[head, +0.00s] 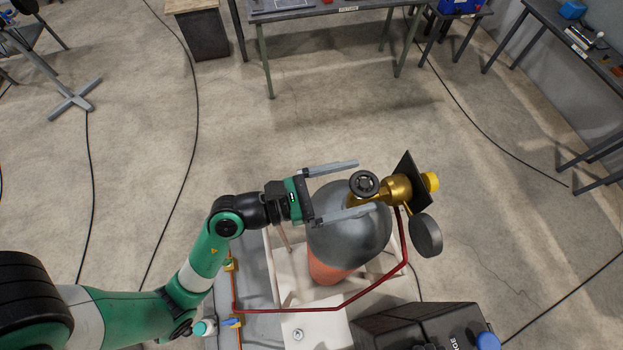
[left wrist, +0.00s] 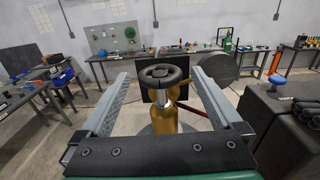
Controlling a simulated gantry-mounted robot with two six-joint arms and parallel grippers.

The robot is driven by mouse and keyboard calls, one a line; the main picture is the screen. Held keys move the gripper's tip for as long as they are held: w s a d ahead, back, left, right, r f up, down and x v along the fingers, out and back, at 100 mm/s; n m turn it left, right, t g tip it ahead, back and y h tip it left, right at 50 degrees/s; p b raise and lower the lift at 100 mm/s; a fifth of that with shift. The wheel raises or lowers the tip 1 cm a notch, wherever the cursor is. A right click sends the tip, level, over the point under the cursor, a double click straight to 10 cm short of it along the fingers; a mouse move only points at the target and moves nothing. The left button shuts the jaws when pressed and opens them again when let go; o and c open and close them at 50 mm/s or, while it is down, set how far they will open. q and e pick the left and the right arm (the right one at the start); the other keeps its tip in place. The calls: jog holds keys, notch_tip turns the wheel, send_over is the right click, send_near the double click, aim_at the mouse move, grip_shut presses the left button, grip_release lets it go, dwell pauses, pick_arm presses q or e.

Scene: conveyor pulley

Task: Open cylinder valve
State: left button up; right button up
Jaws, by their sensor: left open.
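A gas cylinder (head: 345,238) with a dark grey top and an orange lower body stands upright in a pale frame. A brass valve (head: 395,190) sits on top, with a round black handwheel (head: 364,184). My left gripper (head: 364,186) is open, its two grey fingers reaching toward the handwheel from the left. In the left wrist view the handwheel (left wrist: 164,76) lies ahead between the open fingers, on a brass stem (left wrist: 164,115). I cannot see contact between fingers and wheel. My right gripper is not in view.
A dark plate (head: 410,177) and a round grey gauge (head: 426,236) are beside the valve. A red hose (head: 378,288) runs down and left around the cylinder. A dark box (head: 425,326) stands at the lower right. Workbenches (head: 330,14) line the back; the floor between is largely clear.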

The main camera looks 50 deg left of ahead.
pick_arm(q)
jog(key=b+v, duration=0.1)
jog(key=v, duration=0.8)
jog(key=shift+d, duration=0.1)
